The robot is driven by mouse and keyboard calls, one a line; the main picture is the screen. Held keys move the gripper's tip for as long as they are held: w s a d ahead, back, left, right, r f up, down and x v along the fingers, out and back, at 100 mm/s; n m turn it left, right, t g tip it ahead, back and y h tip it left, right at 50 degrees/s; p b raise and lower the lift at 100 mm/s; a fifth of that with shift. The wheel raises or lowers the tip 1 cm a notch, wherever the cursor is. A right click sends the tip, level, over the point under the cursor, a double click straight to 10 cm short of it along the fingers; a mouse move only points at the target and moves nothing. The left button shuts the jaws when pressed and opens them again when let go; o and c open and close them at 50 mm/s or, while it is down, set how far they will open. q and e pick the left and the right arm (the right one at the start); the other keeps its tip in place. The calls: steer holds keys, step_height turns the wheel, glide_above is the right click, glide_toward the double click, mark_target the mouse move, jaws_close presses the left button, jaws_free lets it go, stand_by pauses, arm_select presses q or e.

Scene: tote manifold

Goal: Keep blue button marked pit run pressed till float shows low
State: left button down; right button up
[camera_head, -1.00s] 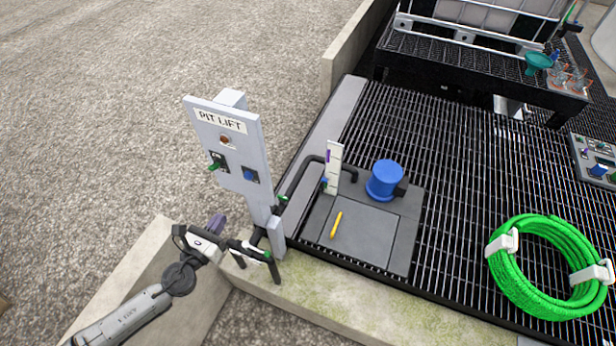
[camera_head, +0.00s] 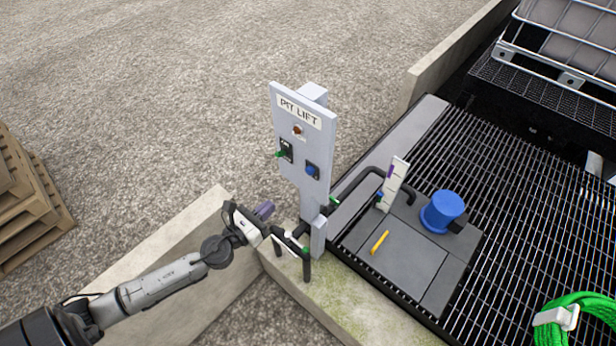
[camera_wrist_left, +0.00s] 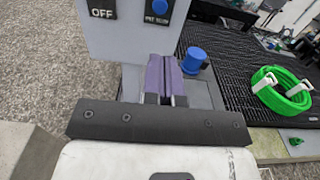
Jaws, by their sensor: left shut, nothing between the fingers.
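The blue button (camera_head: 311,170) sits on the lower right of the grey PIT LIFT panel (camera_head: 301,135). In the left wrist view the blue button (camera_wrist_left: 159,7) shows at the top edge, above a small label that seems to read PIT RUN. My left gripper (camera_head: 265,208) is below and left of the panel, apart from the button. Its purple fingers (camera_wrist_left: 164,78) are shut together and empty. The white float gauge (camera_head: 394,185) stands behind the pit cover, with a purple marker near its top; its markings are too small to read. My right gripper is out of view.
The panel also carries an amber lamp (camera_head: 297,130) and a green-handled selector (camera_head: 281,154) by an OFF plate (camera_wrist_left: 102,10). A blue motor (camera_head: 442,210), yellow marker (camera_head: 380,242) and green hose (camera_head: 575,320) are right. A concrete kerb (camera_head: 180,250) runs near my arm; pallets (camera_head: 25,200) stand left.

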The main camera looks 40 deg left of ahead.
arm_select(q)
steer(key=shift+w, duration=0.1)
steer(key=p, duration=0.3)
glide_toward(307, 172)
steer(key=w, duration=0.6)
steer(key=shift+d+r, duration=0.1)
steer(key=shift+d, duration=0.3)
steer(key=shift+w, duration=0.7)
steer(key=shift+w+a, duration=0.1)
